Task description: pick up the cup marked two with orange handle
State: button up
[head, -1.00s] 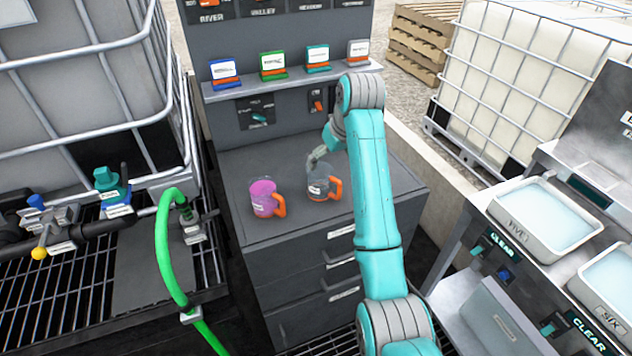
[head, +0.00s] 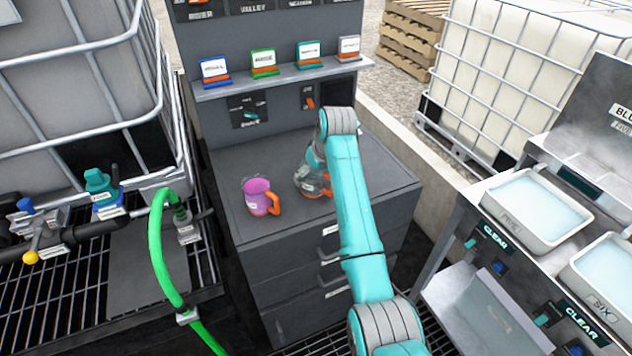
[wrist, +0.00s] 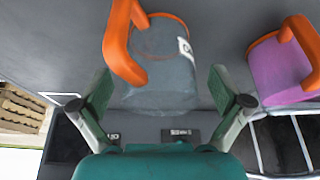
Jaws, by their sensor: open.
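A clear grey cup with an orange handle (head: 310,187) stands on the grey cabinet top, partly hidden by my arm. It also shows in the wrist view (wrist: 160,65), with a white label whose mark I cannot read. A purple-filled cup with an orange handle (head: 257,198) stands to its left; it shows at the right of the wrist view (wrist: 283,72). Its label is also too small to read. My gripper (wrist: 162,82) is open, its fingers on either side of the clear cup, with gaps visible. In the head view my arm largely hides it.
A shelf (head: 285,79) with several coloured label stands is above the cabinet top (head: 240,163). A caged tank and a green hose (head: 160,250) are at left. White trays (head: 535,210) stand on a bench at right. The cabinet top's front left is clear.

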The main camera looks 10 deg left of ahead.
jog(key=shift+f, duration=0.2)
jog(key=c, duration=1.3)
jog(key=shift+o, duration=0.2)
jog(key=shift+r, duration=0.1)
